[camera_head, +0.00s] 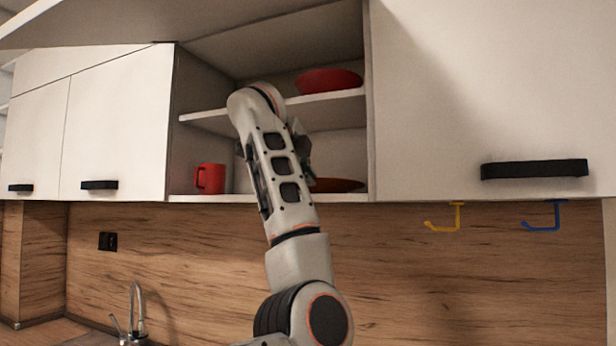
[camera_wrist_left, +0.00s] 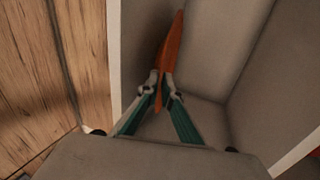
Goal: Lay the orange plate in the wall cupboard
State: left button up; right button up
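The orange plate (camera_head: 338,185) is inside the open wall cupboard (camera_head: 281,198), low over or on its bottom board; I cannot tell whether it touches. In the left wrist view the plate (camera_wrist_left: 174,45) shows edge-on between the two fingers of my left gripper (camera_wrist_left: 160,88), which look closed on its near rim. In the head view my left arm reaches up into the cupboard and hides most of the gripper and the left part of the plate. My right gripper is not in view.
A red mug (camera_head: 210,178) stands on the bottom board at the left. A red dish (camera_head: 328,81) sits on the middle shelf (camera_head: 330,97) above the plate. The closed right door (camera_head: 490,90) borders the opening. Yellow (camera_head: 446,219) and blue (camera_head: 545,219) hooks hang below it.

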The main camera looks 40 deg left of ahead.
pick_arm(q)
jog(key=o, duration=0.3)
jog(key=shift+s, duration=0.1)
jog(key=v, duration=1.2)
